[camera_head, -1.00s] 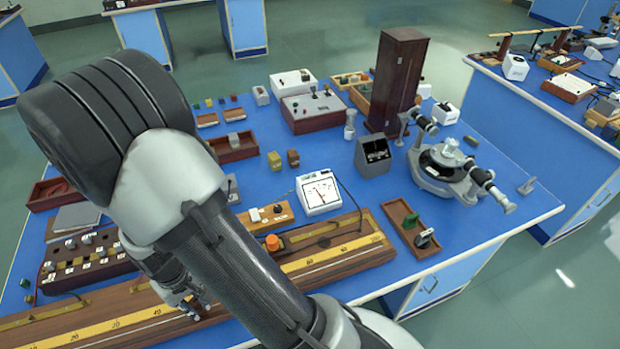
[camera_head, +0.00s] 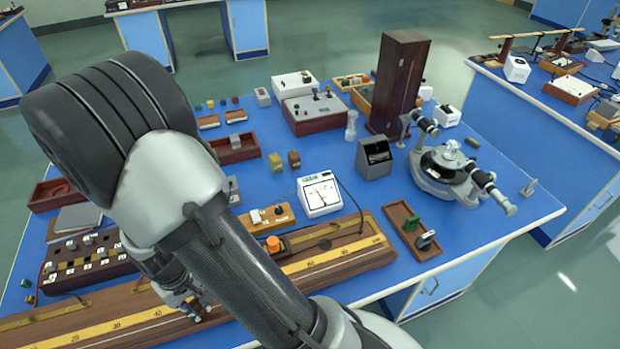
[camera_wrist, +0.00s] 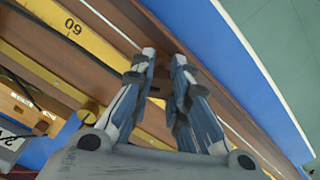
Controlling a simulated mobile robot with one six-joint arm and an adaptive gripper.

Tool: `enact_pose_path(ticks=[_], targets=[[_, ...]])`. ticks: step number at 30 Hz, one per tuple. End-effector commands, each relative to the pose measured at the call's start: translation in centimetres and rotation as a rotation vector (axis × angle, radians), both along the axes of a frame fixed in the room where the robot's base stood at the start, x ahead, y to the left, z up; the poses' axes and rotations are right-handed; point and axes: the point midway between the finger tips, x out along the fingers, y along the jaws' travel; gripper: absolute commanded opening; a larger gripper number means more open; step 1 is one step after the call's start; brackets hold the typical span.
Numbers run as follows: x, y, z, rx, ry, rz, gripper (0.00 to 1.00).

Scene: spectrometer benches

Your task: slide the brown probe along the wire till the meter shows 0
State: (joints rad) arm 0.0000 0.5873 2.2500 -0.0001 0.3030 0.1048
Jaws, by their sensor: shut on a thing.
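The long wooden board (camera_head: 345,256) carries a yellow scale strip (camera_head: 75,337) along its length. My gripper (camera_head: 196,309) is low over the board, partly behind my own arm. In the wrist view my gripper (camera_wrist: 164,56) has its two fingers close together over the board, near the 60 mark. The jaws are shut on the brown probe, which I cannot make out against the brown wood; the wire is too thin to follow. The white meter (camera_head: 320,193) stands behind the board with its dial facing up. Its needle is near the middle, but I cannot read the exact value.
An orange-topped piece (camera_head: 273,244) sits on the board to the right of my arm. A wooden key block (camera_head: 268,215) stands beside the meter. A numbered box (camera_head: 85,260) is at left, and a spectrometer (camera_head: 447,168) at right. My arm covers much of the board.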

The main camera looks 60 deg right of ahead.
Motion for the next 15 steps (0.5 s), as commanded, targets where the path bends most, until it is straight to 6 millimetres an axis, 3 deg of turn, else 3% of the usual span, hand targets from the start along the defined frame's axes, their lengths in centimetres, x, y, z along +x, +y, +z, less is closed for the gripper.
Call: enact_pose_path(ticks=[15], targets=[[-0.71,-0.34,-0.29,0.000,0.013,-0.001,0.00]])
